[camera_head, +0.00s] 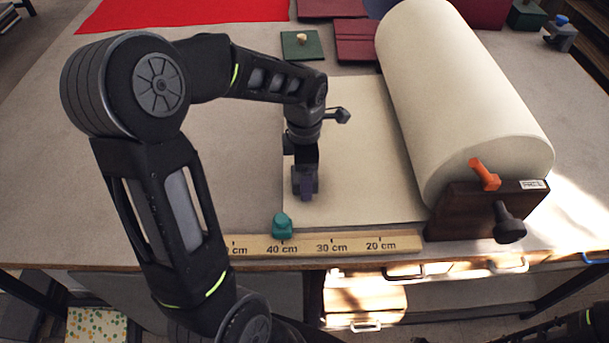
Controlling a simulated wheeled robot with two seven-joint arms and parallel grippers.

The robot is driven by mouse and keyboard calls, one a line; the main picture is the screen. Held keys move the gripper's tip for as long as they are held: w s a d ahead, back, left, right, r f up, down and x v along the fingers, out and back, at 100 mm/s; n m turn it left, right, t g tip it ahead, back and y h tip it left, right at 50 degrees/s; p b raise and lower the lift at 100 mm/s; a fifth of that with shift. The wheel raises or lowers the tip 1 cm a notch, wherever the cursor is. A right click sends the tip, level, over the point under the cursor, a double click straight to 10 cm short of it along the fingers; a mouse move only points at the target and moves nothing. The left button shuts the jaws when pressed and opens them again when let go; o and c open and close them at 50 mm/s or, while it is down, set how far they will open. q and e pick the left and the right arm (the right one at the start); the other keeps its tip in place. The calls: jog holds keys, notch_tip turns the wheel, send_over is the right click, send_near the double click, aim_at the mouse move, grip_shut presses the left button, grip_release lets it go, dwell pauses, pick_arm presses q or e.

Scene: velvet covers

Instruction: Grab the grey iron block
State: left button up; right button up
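My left gripper (305,172) points down over the cream sheet (365,170), just beyond the wooden ruler. A dark purple-grey shape (304,186) shows at its tip. It may be the grey iron block, but I cannot tell block from fingers there, nor whether the fingers are shut on it. My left arm comes in from the left and arches over the table. My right gripper is out of view; only a bit of that arm shows at the bottom right corner.
A large cream roll (465,100) lies on a dark wooden stand (470,213) with an orange lever. A teal object (282,226) sits on the ruler (345,245). Red cloth (180,12), dark red and green covers (301,45) and a grey clamp-like piece (561,36) lie farther back.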

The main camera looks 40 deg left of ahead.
pick_arm(q)
jog(key=shift+f, duration=0.15)
jog(key=shift+c, duration=0.3)
grip_shut()
dwell(0.9)
